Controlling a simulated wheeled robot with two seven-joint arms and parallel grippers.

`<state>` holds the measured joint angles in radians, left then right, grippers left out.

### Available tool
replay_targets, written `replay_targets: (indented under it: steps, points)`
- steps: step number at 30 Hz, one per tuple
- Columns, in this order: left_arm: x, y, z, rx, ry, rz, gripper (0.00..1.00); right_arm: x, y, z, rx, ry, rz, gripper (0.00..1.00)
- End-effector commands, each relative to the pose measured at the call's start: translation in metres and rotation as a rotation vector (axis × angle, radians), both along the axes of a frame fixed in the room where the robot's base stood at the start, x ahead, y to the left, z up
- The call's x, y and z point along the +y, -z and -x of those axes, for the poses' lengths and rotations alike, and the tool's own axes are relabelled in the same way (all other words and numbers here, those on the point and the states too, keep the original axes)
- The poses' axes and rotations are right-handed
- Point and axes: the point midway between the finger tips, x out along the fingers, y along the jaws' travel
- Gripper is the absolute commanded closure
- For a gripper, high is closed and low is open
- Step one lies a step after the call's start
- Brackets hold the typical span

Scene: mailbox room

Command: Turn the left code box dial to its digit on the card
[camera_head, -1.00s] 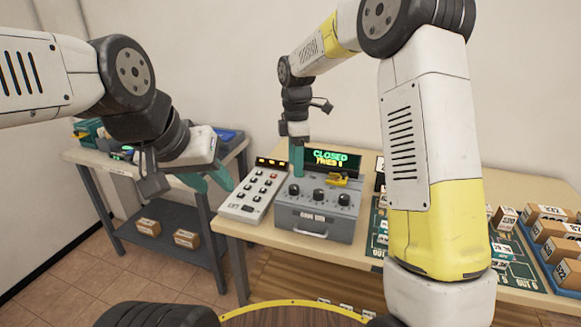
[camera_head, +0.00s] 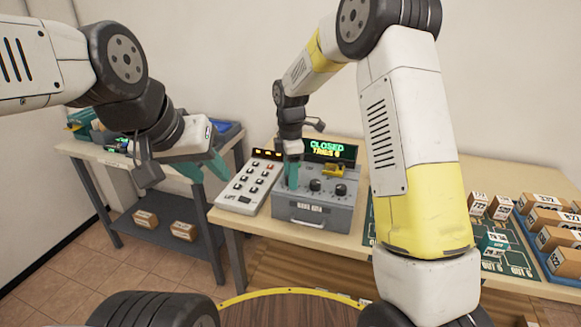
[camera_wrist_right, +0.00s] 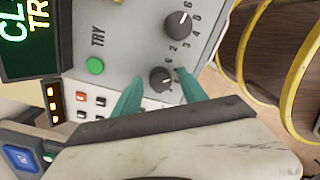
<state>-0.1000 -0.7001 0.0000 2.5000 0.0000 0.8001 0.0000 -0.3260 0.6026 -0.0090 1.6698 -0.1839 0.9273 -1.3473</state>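The grey code box (camera_head: 312,212) stands on the table. Two of its black dials, the middle one (camera_head: 315,186) and the right one (camera_head: 341,189), show in the head view. My right gripper (camera_head: 291,182) is over the left dial and hides it there. In the right wrist view the left dial (camera_wrist_right: 161,80) sits between the fingertips of my right gripper (camera_wrist_right: 159,78), with small gaps on both sides. My left gripper (camera_head: 208,172) is empty in the air left of the keypad, fingers apart. I cannot make out the card.
A screen (camera_head: 329,150) behind the box reads CLOSED. A sloped keypad (camera_head: 248,182) stands just left of the box. A green TRY button (camera_wrist_right: 94,66) is near the left dial. Small cartons (camera_head: 545,203) stand at the right. A side table (camera_head: 120,160) is at the left.

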Motion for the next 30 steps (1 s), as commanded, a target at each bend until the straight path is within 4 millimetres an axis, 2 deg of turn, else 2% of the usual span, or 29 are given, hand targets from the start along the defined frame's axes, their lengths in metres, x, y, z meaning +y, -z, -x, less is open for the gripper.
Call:
replay_targets:
  steps: [1, 7, 19, 30]
  points:
    - [0.0000, 0.0000, 0.0000, 0.000, 0.000, 0.000, 0.64, -0.0001, -0.0001, 0.0000, 0.000, 0.000, 0.000, 0.62]
    - [0.0000, 0.0000, 0.0000, 0.000, 0.000, 0.000, 0.64, -0.0001, -0.0003, -0.0001, 0.000, 0.000, 0.000, 1.00]
    - [0.0000, 0.0000, 0.0000, 0.000, 0.000, 0.000, 0.64, -0.0002, -0.0005, -0.0002, -0.001, 0.058, 0.000, 1.00]
    - [0.0000, 0.0000, 0.0000, 0.000, 0.000, 0.000, 0.64, -0.0002, -0.0005, -0.0004, -0.001, 0.336, 0.000, 1.00]
